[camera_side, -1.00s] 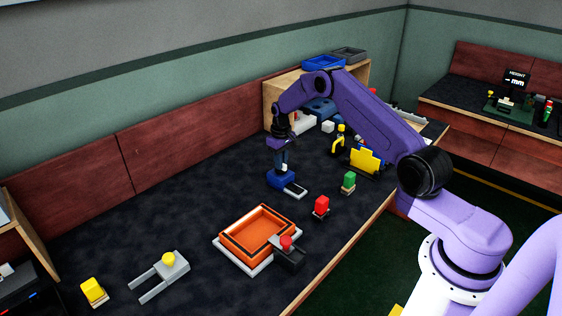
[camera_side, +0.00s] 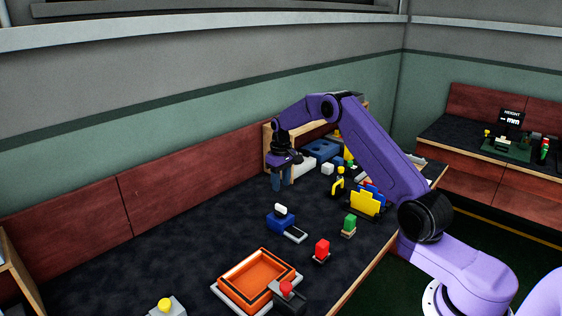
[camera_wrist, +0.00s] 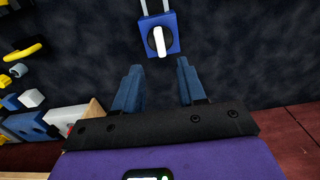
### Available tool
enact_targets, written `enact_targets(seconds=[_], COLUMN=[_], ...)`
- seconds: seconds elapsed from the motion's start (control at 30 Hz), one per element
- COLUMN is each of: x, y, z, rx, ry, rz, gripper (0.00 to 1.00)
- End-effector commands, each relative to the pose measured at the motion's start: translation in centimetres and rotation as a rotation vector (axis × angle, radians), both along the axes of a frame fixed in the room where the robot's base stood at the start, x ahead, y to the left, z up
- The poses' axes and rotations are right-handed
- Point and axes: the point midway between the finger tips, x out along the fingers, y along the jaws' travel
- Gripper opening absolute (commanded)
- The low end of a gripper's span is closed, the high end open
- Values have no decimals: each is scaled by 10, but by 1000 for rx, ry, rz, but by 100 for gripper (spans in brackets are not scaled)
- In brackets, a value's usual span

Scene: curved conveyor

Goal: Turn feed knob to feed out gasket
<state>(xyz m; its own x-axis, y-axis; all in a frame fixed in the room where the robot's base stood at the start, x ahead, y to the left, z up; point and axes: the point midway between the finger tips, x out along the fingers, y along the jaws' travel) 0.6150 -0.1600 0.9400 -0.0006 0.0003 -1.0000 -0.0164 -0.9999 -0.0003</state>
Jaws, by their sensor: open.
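The feed knob (camera_side: 281,209) is a white bar on top of a small blue feeder (camera_side: 280,223). In the wrist view the knob (camera_wrist: 159,41) shows as a white bar on a dark round face, its length nearly in line with the two pale rails of the feeder (camera_wrist: 173,48). A small pale-edged outlet plate (camera_side: 295,234) extends from the feeder's near side; I cannot make out a gasket on it. My gripper (camera_side: 282,184) is open and empty, apart from the knob and towards the wall. In the wrist view the knob lies beyond the spread fingertips of my gripper (camera_wrist: 157,68).
A yellow holder (camera_side: 365,203) and a wooden shelf (camera_side: 269,150) are at the back right. Table left of the feeder is clear.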

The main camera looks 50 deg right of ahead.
Motion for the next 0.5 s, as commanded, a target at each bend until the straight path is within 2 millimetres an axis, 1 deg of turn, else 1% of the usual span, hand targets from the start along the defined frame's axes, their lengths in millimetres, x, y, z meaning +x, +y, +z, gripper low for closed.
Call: enact_targets(seconds=[0.03,0.2,0.4,0.5], x=[1,1,1,0], y=[0,0,0,0], z=[12,46,71,77], rx=[-1,-1,-1,0], ry=[-5,-4,-3,0], rz=[0,-1,-1,-1], gripper=[40,40,40,40])
